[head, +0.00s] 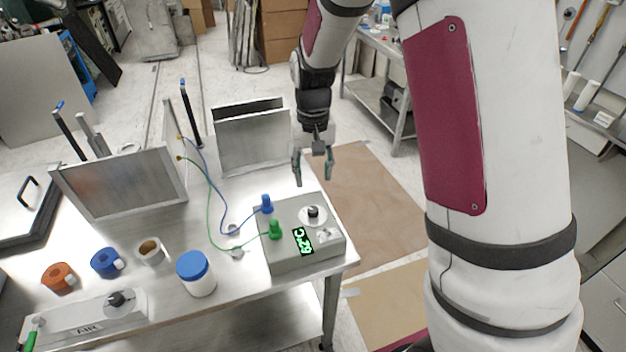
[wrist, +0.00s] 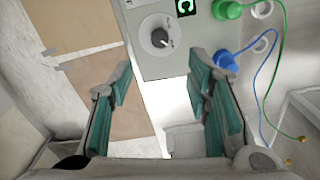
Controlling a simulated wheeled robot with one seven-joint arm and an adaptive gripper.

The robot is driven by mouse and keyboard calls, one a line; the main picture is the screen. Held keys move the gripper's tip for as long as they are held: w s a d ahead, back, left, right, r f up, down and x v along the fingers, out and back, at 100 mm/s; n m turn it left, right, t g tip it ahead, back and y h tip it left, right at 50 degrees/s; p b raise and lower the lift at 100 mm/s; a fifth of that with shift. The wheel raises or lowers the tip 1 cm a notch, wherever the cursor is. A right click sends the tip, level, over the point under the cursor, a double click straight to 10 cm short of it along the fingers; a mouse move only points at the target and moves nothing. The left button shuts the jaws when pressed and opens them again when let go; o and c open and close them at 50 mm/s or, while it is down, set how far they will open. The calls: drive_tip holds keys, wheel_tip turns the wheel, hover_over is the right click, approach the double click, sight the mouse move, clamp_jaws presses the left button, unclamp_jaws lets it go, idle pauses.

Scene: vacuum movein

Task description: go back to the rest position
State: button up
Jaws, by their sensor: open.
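My gripper (head: 315,168) hangs from my arm above the back right edge of the steel table, behind the grey control box (head: 290,262). Its two fingers point down, spread apart with nothing between them. In the wrist view my gripper (wrist: 160,95) is also open and empty, with teal finger pads. The control box (wrist: 170,60) lies beyond the fingertips, with a black knob (wrist: 160,38), a lit green display and a blue and a green plug (wrist: 228,10). The fingers look apart from the box, though the right fingertip overlaps the blue plug in the picture.
The steel table (head: 240,300) holds a white jar with a blue lid (head: 196,272), orange (head: 58,277), blue (head: 106,262) and white (head: 150,251) cups, and an AIR panel (head: 85,318). Upright metal panels (head: 125,185) stand behind. Blue and green cables run to the box.

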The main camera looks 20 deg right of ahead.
drive_tip(key=shift+r, duration=0.15)
idle(0.3)
drive_tip(key=s+r+n+t, duration=0.1)
drive_tip(key=s+r, duration=0.4)
drive_tip(key=r, duration=0.3)
drive_tip(key=s+r+t, duration=0.2)
drive_tip(key=s+r, duration=0.3)
drive_tip(key=r, duration=0.2)
drive_tip(key=s+r+n+t, duration=0.1)
drive_tip(key=s+r, duration=0.5)
drive_tip(key=s, duration=0.8)
drive_tip(key=shift+t, duration=0.8)
